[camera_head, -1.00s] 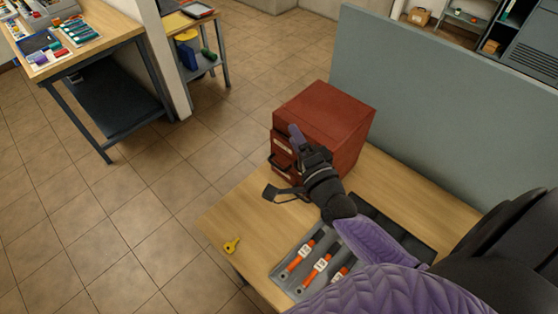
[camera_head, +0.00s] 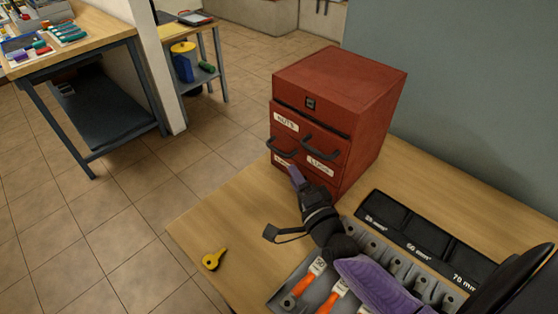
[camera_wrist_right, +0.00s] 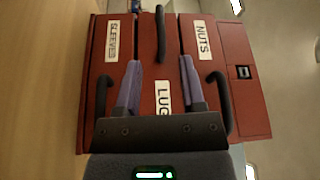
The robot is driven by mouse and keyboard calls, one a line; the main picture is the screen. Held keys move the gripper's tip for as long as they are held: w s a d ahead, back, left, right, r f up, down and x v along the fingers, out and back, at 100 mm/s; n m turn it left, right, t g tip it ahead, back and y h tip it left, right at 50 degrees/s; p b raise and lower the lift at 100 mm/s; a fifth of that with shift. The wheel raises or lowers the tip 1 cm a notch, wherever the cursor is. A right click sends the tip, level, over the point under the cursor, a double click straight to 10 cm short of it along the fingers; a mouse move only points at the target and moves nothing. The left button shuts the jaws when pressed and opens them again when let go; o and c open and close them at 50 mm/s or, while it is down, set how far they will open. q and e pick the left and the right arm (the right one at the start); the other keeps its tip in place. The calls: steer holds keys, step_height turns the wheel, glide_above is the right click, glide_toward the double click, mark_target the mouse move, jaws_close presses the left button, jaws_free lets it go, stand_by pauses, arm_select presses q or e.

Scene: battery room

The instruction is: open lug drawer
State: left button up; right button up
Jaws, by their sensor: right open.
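A red drawer cabinet (camera_head: 340,85) stands on the wooden table, its drawers shut. In the right wrist view the labels read SLEEVES, LUGS and NUTS, and the picture is turned sideways. The lug drawer (camera_wrist_right: 163,97) is the middle one. Its dark lug drawer handle (camera_wrist_right: 160,32) sits at the top of the wrist view, in line with the gap between my fingers; it also shows in the head view (camera_head: 280,148). My right gripper (camera_head: 297,180) is open and empty in front of the drawers, with purple fingers either side of the LUGS label (camera_wrist_right: 160,65). Contact cannot be told. My left gripper is out of view.
A yellow key-like item (camera_head: 214,259) lies near the table's left edge. A grey tray with orange-handled tools (camera_head: 304,283) and a black labelled tray (camera_head: 410,238) lie under and beside my right arm. A grey-blue partition (camera_head: 470,110) stands behind.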

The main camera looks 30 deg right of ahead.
mark_target(280, 153)
steer(key=w, duration=0.2)
steer(key=w+b, duration=0.1)
steer(key=w, duration=0.5)
steer(key=shift+w+d+r+b, duration=0.2)
steer(key=shift+r+b, duration=0.15)
jaws_close()
stand_by(0.9)
